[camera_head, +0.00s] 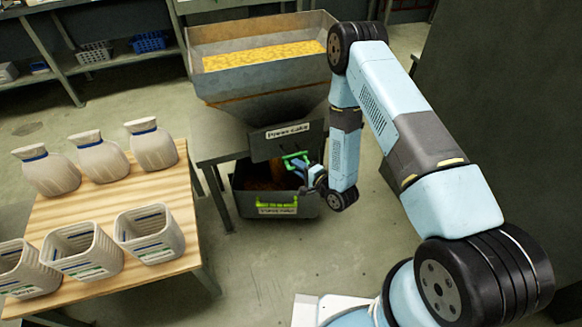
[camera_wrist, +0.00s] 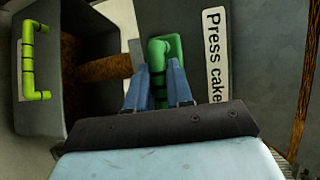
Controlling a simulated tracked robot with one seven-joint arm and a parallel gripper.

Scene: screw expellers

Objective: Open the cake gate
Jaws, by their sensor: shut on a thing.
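The green cake gate handle (camera_head: 291,157) is at the front of the hopper, below a dark plate (camera_head: 262,149) labelled "Press cake". My gripper (camera_head: 309,176) is at this handle. In the wrist view the blue fingers of my gripper (camera_wrist: 159,84) are shut around the green handle (camera_wrist: 158,47), beside the label (camera_wrist: 215,58). A brown stream of cake (camera_head: 277,171) comes down below the plate into a dark bin (camera_head: 245,206). The stream (camera_wrist: 105,68) also shows in the wrist view, reaching the bin. The fingertips are partly hidden in the head view.
The hopper (camera_head: 227,88) holds yellow material. The bin has a yellow-green handle (camera_head: 277,203). A wooden table (camera_head: 158,208) on the left carries several filled sacks and open containers. A large dark cabinet (camera_head: 500,95) stands at the right. The floor before the bin is clear.

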